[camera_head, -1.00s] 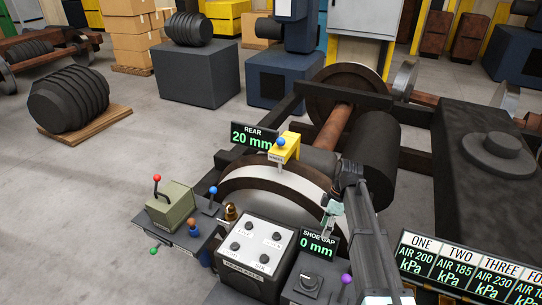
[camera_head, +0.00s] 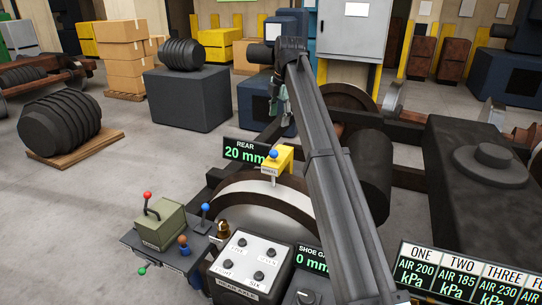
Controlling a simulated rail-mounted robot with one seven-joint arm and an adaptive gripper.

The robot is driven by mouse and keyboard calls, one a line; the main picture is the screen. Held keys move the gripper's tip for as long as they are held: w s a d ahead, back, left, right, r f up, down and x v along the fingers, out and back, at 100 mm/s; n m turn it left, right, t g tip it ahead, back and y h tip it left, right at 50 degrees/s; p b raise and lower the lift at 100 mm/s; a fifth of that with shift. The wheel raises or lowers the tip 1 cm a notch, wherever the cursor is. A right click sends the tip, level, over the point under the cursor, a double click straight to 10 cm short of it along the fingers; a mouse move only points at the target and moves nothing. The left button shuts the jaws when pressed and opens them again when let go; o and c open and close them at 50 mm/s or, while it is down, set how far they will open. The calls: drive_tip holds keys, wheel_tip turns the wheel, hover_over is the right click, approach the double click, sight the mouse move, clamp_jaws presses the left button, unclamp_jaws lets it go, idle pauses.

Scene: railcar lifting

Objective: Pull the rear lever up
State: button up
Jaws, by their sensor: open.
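No lever is readably marked as the rear one. A red-knobbed lever (camera_head: 147,197) stands on an olive box at the lower left. A blue-knobbed lever (camera_head: 205,209) stands just right of that box. Another blue knob (camera_head: 273,154) tops the yellow block (camera_head: 281,160) beside the REAR display (camera_head: 246,151), which reads 20 mm. My gripper (camera_head: 275,112) hangs at the end of my raised arm, above and beyond the yellow block. It is small and dark in the picture, open, with nothing seen in it, and apart from every lever.
A SHOE GAP display (camera_head: 311,258) reads 0 mm, partly covered by my arm. A wheel (camera_head: 260,203) and a dark drum (camera_head: 368,175) lie behind. Open floor is at left.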

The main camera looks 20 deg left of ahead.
sight(274, 150)
drive_tip(key=f+p, duration=0.1)
drive_tip(key=f, duration=0.4)
drive_tip(key=w+a+f+p, duration=0.1)
drive_tip(key=f, duration=0.5)
drive_tip(key=a+f+p, duration=0.1)
drive_tip(key=f, duration=0.4)
drive_tip(key=shift+w+a+f+p, duration=0.15)
drive_tip(key=shift+w+a+p, duration=0.15)
drive_tip(key=shift+w, duration=0.1)
